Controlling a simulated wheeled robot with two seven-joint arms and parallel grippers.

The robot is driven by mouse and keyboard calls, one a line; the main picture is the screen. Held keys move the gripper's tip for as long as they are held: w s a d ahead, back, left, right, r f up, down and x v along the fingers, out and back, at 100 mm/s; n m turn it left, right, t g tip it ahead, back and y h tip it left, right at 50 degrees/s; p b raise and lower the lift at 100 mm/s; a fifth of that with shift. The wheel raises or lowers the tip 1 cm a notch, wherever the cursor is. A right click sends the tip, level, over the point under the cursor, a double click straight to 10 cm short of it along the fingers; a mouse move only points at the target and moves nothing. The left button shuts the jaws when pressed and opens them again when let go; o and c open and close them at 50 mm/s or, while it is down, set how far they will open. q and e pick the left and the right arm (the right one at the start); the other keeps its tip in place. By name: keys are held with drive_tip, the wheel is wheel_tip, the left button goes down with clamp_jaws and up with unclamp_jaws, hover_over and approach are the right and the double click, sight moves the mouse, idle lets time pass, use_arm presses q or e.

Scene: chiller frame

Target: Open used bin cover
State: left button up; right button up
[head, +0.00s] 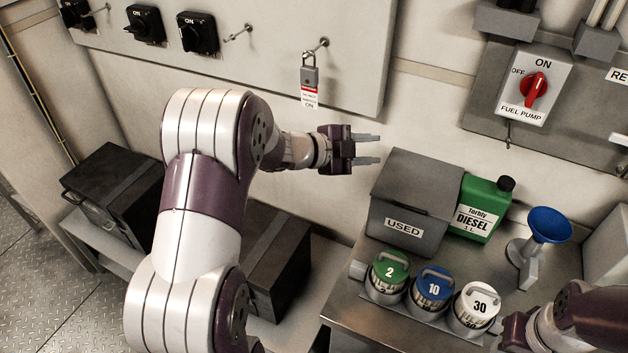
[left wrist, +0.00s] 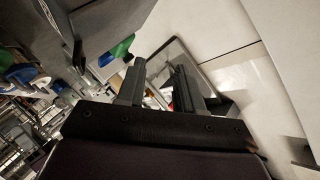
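The used bin is a grey box with a "USED" label on its front (head: 403,232), standing at the back left of the metal bench. Its sloping grey cover (head: 415,182) is down, closing the top. My left gripper (head: 378,149) is open and empty, above and to the left of the cover, apart from it, with its fingers pointing right. In the left wrist view the two fingers (left wrist: 158,75) are spread with nothing between them. A grey surface at that view's upper left may be the bin.
A green diesel can (head: 478,208) stands right beside the bin. Green, blue and white-lidded canisters (head: 432,288) stand in front. A blue funnel (head: 548,225) is further right. A padlock with a tag (head: 309,78) hangs on the wall panel above. Black cases (head: 120,195) lie at left.

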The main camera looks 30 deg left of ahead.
use_arm(q)
wheel_tip(320, 180, up, 4)
drive_tip(key=a+n+y+p, duration=0.2)
drive_tip(key=n+y+p, duration=0.2)
drive_tip(key=n+y, duration=0.15)
drive_tip(key=s+n+g+y+p, duration=0.4)
drive_tip(key=s+n+g+p, duration=0.3)
drive_tip(key=s, duration=1.2)
drive_tip(key=n, duration=0.4)
drive_tip(key=shift+s+a+f+g, duration=0.2)
drive_tip(key=shift+a+f+g, duration=0.05)
drive_tip(key=shift+g, duration=0.05)
use_arm(e)
wheel_tip(320, 180, up, 12)
drive_tip(key=shift+r, duration=0.25)
